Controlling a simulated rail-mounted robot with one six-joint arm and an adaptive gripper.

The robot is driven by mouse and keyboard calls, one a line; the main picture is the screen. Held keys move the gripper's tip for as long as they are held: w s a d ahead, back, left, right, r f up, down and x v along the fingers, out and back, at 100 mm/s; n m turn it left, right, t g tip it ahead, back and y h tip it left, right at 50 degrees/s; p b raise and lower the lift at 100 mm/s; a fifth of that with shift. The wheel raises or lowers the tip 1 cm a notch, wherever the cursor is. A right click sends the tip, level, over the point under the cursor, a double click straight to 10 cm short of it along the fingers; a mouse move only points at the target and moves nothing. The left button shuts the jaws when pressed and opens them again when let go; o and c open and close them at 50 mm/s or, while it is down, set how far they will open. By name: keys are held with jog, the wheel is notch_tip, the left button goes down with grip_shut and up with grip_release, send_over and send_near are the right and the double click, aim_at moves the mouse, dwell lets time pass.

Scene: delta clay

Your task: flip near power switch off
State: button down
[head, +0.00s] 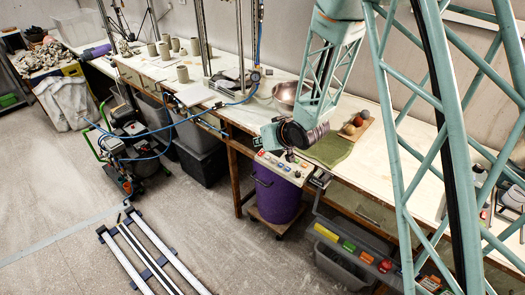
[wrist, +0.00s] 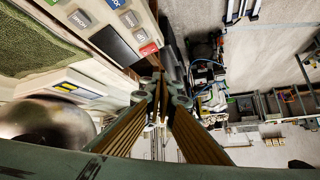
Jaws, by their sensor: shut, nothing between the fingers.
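A pale control panel (head: 284,168) with small coloured keys sits at the table's front edge, above a purple bin. In the wrist view the panel (wrist: 98,38) shows blue, grey and red keys and a dark rectangle; the red key (wrist: 149,49) is at its near corner. I cannot tell which part is the near power switch; the lettering is too small. My gripper (head: 291,153) is over the panel's back edge in the head view. In the wrist view my gripper (wrist: 161,82) is shut and empty, its tips just beyond the panel's corner. Contact is unclear.
A green mat (head: 328,150) and a board with several balls (head: 354,124) lie right of the panel. A metal bowl (head: 290,95) stands behind. The purple bin (head: 276,198) is below. Floor in front is mostly clear, with a rail (head: 150,255) at lower left.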

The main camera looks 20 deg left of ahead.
jog(key=shift+s+a+r, duration=0.1)
jog(key=shift+s+r, duration=0.1)
jog(key=shift+r, duration=0.3)
jog(key=shift+s+a+r, duration=0.1)
jog(key=shift+s+r, duration=0.1)
jog(key=shift+r, duration=0.25)
jog(key=d+r+m+t+h, duration=0.1)
jog(key=d+r+m+h, duration=0.15)
jog(key=d+r, duration=1.3)
jog(key=s+d+r+m+h, duration=0.1)
jog(key=s+d+r, duration=0.2)
jog(key=d, duration=0.3)
jog(key=s+d+r+h, duration=0.1)
jog(key=s+d+r, duration=0.2)
jog(key=s+d, duration=0.15)
jog(key=s+d+r+m+h, duration=0.1)
jog(key=s+d+r+h, duration=0.15)
jog(key=d, duration=0.45)
jog(key=s+d+r+m+g, duration=0.1)
jog(key=s+d+r, duration=0.35)
jog(key=s, duration=0.45)
jog(key=s+d+r+m+g, duration=0.1)
jog(key=s+d+r, duration=0.2)
jog(key=s+d, duration=0.45)
jog(key=s+d+m+g, duration=0.1)
jog(key=s, duration=2)
jog(key=shift+r, duration=0.4)
